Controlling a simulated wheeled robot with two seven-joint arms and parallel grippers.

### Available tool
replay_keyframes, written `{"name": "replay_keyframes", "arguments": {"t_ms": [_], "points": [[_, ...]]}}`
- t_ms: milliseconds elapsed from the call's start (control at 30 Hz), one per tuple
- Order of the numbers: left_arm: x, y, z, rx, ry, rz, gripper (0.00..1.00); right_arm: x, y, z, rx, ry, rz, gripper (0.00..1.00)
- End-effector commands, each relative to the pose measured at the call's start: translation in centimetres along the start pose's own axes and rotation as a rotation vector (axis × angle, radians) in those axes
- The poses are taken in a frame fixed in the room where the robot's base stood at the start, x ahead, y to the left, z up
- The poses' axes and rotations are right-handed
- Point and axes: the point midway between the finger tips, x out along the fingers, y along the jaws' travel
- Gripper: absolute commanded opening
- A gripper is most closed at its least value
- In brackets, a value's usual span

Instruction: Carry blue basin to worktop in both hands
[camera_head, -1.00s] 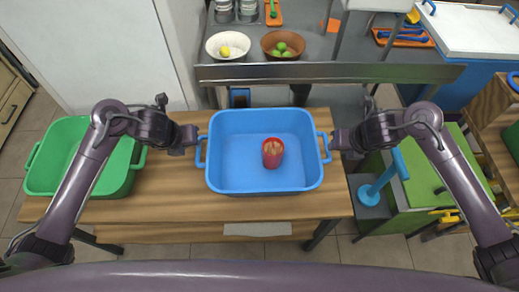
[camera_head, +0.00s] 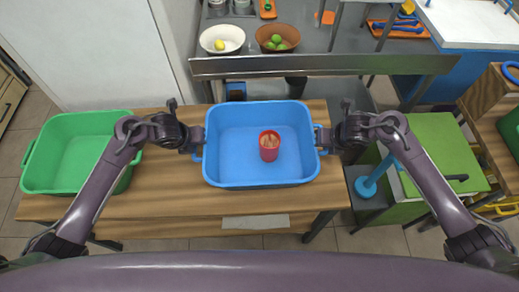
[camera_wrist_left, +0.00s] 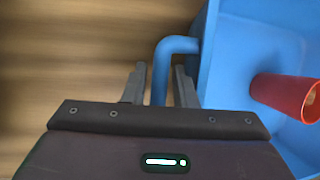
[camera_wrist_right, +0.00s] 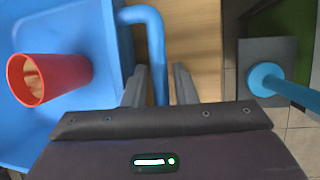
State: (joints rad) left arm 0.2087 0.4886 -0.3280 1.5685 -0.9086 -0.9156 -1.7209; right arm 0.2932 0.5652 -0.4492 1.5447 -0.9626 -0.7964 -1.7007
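The blue basin (camera_head: 228,172) sits on the wooden table (camera_head: 165,185) in the head view, with a red cup (camera_head: 269,147) upright inside it. The cup holds light-coloured pieces. My left gripper (camera_head: 199,138) is at the basin's left handle (camera_wrist_left: 161,75). In the left wrist view its fingers (camera_wrist_left: 160,85) stand apart on either side of the handle bar, with small gaps. My right gripper (camera_head: 322,138) is at the right handle (camera_wrist_right: 156,55). In the right wrist view its fingers (camera_wrist_right: 158,85) also straddle the bar, open, with small gaps.
A green basin (camera_head: 45,178) stands on the table's left end. A grey counter (camera_head: 345,45) at the back holds a white bowl (camera_head: 222,40) and a brown bowl (camera_head: 278,38). At the right are a blue plunger-like object (camera_head: 366,186) and a green-topped cabinet (camera_head: 440,150).

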Motion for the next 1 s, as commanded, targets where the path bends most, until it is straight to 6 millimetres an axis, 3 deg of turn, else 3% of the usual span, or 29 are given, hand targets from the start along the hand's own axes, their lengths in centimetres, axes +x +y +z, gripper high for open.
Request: {"name": "replay_keyframes", "arguments": {"t_ms": [167, 367, 767, 1000], "points": [[0.0, 0.0, 0.0, 0.000, 0.000, 0.000, 0.25, 0.0, 0.0, 0.0, 0.000, 0.000, 0.000, 0.25], [0.0, 0.0, 0.0, 0.000, 0.000, 0.000, 0.00, 0.0, 0.0, 0.0, 0.000, 0.000, 0.000, 0.00], [-0.2, 0.0, 0.1, -0.001, -0.002, 0.000, 0.00, -0.2, 0.0, 0.1, 0.001, -0.001, 0.000, 0.00], [-1.5, -0.2, 0.7, -0.001, -0.002, 0.000, 0.00, -1.5, 0.3, 0.6, 0.001, -0.001, 0.000, 0.00]]}}
